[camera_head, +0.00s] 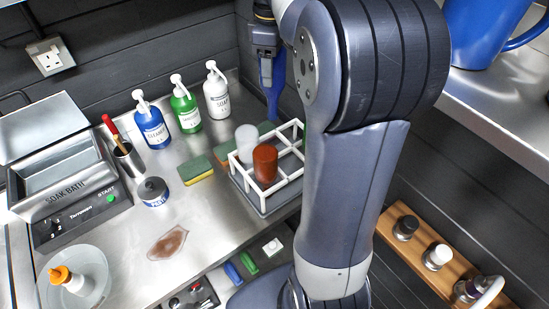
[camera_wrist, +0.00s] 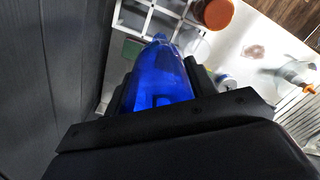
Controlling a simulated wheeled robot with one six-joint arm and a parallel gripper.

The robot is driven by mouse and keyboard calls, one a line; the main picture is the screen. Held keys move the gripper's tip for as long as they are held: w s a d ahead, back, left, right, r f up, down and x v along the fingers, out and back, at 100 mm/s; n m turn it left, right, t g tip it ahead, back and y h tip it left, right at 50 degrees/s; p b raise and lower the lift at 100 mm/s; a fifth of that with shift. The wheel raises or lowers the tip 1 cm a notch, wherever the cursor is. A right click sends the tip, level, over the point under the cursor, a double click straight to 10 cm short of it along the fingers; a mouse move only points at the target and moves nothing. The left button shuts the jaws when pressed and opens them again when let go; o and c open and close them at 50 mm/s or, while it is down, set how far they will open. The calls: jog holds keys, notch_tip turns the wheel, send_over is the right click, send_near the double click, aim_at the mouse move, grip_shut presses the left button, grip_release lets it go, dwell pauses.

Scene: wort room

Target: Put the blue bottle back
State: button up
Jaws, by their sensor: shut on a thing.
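My gripper (camera_head: 269,52) is above the back of the steel counter, shut on a clear blue bottle (camera_head: 276,88). The wrist view shows the blue bottle (camera_wrist: 160,80) between the black jaws, its narrow end pointing away from the gripper. In the head view that end points down, above the back of the white rack (camera_head: 283,187). The bottle looks apart from the rack. The rack holds a brown-red vessel (camera_head: 265,164) and a frosted white one (camera_head: 247,140). The wrist view shows the rack (camera_wrist: 140,20) with empty compartments past the bottle. My arm hides the rack's right side.
Blue (camera_head: 152,127), green (camera_head: 186,112) and white (camera_head: 217,93) pump bottles stand left of the rack. A sponge (camera_head: 197,168) and a dark-lidded jar (camera_head: 153,191) lie nearer. A soak bath (camera_head: 70,185) is at left. A shelf with a blue mug (camera_head: 484,35) is at right.

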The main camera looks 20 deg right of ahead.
aim_at(272, 99)
jog(key=f+b, duration=0.2)
jog(key=f, duration=0.1)
jog(key=f+b, duration=0.2)
jog(key=b, duration=0.1)
jog(key=f+b, duration=0.3)
jog(key=shift+s+a+f, duration=0.2)
jog(key=shift+s+f, duration=0.05)
jog(key=shift+f, duration=0.1)
notch_tip(272, 99, down, 10)
jog(key=shift+b, duration=0.35)
jog(key=shift+f, duration=0.1)
jog(key=shift+f, duration=0.1)
jog(key=o, duration=1)
notch_tip(272, 99, up, 12)
jog(key=shift+r+p, duration=0.2)
jog(key=shift+p, duration=0.1)
